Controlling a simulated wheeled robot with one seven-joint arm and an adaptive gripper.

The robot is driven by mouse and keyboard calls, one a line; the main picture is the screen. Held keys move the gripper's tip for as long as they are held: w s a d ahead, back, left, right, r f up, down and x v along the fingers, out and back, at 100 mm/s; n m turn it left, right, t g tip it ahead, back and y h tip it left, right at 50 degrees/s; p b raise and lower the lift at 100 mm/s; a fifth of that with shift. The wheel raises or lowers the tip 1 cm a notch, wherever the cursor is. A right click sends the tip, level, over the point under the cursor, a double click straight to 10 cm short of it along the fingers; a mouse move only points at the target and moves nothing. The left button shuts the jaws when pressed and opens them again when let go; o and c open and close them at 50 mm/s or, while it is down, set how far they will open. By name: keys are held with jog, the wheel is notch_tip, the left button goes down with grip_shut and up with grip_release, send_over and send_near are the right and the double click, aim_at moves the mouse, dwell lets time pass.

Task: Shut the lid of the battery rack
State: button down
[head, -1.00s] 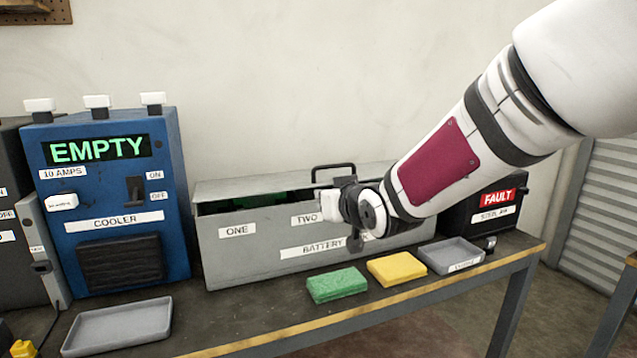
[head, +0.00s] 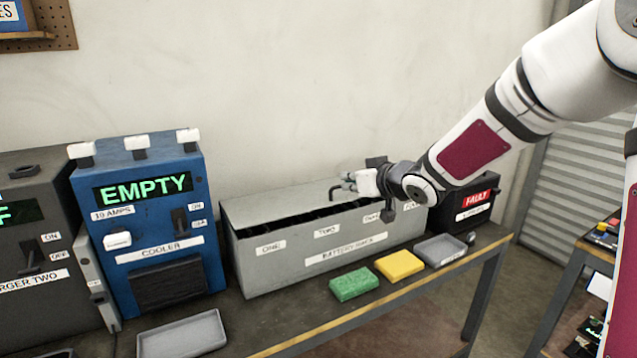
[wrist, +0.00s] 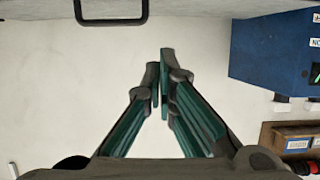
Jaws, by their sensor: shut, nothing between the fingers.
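The battery rack (head: 290,270) is a long grey metal box on the bench, with labels along its front. Its grey lid (head: 262,205) is low but not flush. A dark gap runs between the lid's front edge and the front wall. The lid's dark handle (head: 336,190) is partly hidden by my gripper (head: 349,178). It shows as a dark loop (wrist: 110,12) at the top of the wrist view, apart from the fingers. My gripper (wrist: 163,62) is shut and empty, over the lid's right half close to the handle. Whether it touches the lid is unclear.
The blue cooler unit (head: 150,215) reading EMPTY stands left of the rack. A black FAULT box (head: 465,208) is at its right end.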

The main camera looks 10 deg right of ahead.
jog(key=w+a+f+b, duration=0.2)
jog(key=w+f+b, duration=0.1)
jog(key=w+f, duration=0.4)
jog(key=shift+w+a+f+b, duration=0.2)
jog(key=shift+w+a+b, duration=0.1)
jog(key=shift+w, duration=0.3)
jog(key=f, duration=0.1)
jog(key=f+b, duration=0.1)
jog(key=f, duration=0.2)
jog(key=shift+s+d, duration=0.1)
jog(key=shift+s, duration=0.25)
jog(key=shift+r, duration=0.1)
